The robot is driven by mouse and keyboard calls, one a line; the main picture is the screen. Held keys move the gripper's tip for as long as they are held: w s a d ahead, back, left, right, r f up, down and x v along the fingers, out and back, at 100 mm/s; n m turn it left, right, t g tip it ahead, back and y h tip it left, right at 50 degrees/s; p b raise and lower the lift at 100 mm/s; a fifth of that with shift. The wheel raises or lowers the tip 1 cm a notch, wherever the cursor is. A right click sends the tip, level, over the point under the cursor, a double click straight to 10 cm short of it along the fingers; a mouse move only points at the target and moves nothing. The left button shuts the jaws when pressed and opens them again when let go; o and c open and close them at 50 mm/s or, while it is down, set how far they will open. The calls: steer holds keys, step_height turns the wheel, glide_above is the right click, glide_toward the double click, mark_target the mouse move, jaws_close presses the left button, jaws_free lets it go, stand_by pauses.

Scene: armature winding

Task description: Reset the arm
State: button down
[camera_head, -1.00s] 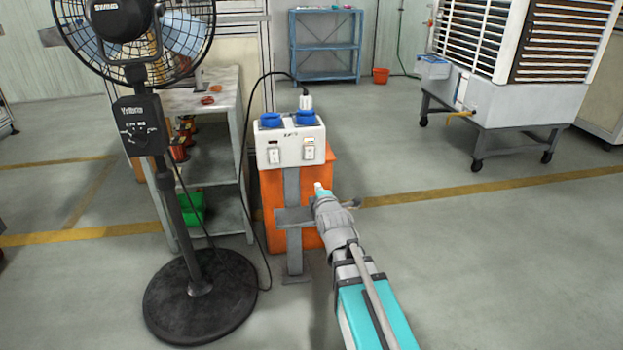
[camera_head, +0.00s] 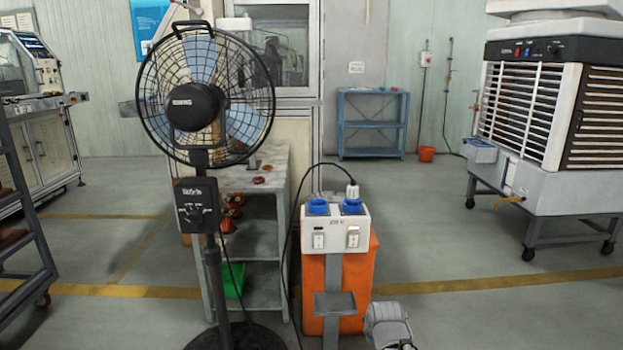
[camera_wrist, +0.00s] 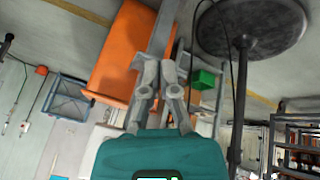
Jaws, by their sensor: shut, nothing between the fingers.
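My gripper (camera_wrist: 160,72) shows in the wrist view with its two grey fingers together and nothing between them. In the head view only a grey part of my arm shows at the bottom edge, right of the orange box, and the fingertips cannot be made out there. The wrist picture is turned, with the orange box (camera_wrist: 122,50) and its grey post (camera_wrist: 163,30) beyond the fingers. I cannot tell how far the fingers are from the post.
A pedestal fan (camera_head: 205,110) stands left of the orange box (camera_head: 360,285). A white socket box (camera_head: 335,228) with a plugged-in cable tops the post. A shelf table (camera_head: 255,220) is behind. An air cooler (camera_head: 520,120) stands right. Open floor (camera_head: 480,240) lies between.

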steer(key=s+r+m+g+p, duration=0.1)
steer(key=s+m+g+p, duration=0.2)
steer(key=s+m+g, duration=0.55)
step_height(320, 180, up, 37)
steer(key=s+n+t+p, duration=0.2)
steer(key=p, duration=3.5)
steer(key=shift+d+r+t, duration=0.2)
steer(key=shift+d+t, duration=0.1)
steer(key=shift+t, duration=0.05)
steer(key=shift+s, duration=0.1)
